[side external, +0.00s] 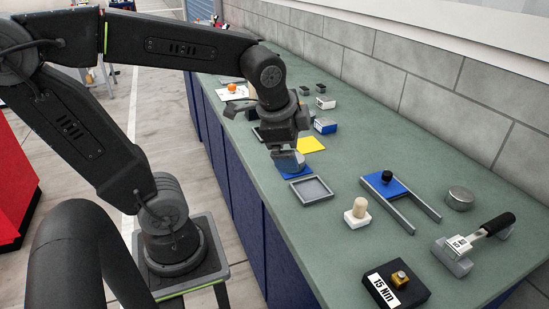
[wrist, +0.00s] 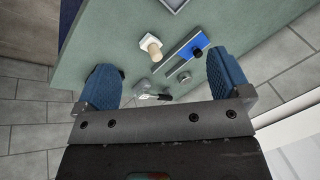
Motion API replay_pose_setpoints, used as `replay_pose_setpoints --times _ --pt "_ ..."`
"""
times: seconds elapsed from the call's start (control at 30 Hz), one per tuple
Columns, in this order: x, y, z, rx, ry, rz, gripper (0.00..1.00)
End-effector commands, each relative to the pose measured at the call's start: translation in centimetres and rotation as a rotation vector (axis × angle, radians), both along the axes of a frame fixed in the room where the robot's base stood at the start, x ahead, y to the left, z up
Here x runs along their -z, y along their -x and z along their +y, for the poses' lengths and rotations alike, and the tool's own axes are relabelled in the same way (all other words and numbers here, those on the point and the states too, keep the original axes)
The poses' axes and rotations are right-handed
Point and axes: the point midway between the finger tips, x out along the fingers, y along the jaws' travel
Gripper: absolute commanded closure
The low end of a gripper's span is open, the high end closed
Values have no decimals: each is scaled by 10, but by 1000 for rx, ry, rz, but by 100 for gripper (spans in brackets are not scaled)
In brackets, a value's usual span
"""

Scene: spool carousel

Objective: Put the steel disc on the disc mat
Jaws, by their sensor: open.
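The steel disc (side external: 460,198) is a low round metal piece lying flat on the green bench at the right. It also shows in the wrist view (wrist: 184,76), small and between my fingers in the picture but far beyond them. My gripper (side external: 289,161) is open and empty, over the middle of the bench and well left of the disc. Its two blue fingers stand wide apart in the wrist view (wrist: 166,84). A yellow square mat (side external: 312,145) lies behind my gripper, and a blue mat (side external: 300,171) is partly hidden under it. I cannot tell which is the disc mat.
A grey tray (side external: 311,190), a wooden peg in a white block (side external: 358,213), a railed blue slide with a black knob (side external: 388,184), a black-handled tool (side external: 475,242) and a black box (side external: 396,288) stand nearby. A tiled wall (side external: 430,75) bounds the bench.

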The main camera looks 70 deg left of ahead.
Motion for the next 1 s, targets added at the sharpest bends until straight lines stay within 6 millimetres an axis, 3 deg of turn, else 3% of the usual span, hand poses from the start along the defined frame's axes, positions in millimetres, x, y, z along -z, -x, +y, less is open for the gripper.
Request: replay_pose_setpoints --times 0.1,0.3,1.0 --pt "-4 27 -24 -216 167 -94 5" --pt "-4 51 -44 -444 352 -155 5" --pt "-4 55 -47 -492 389 -162 5"
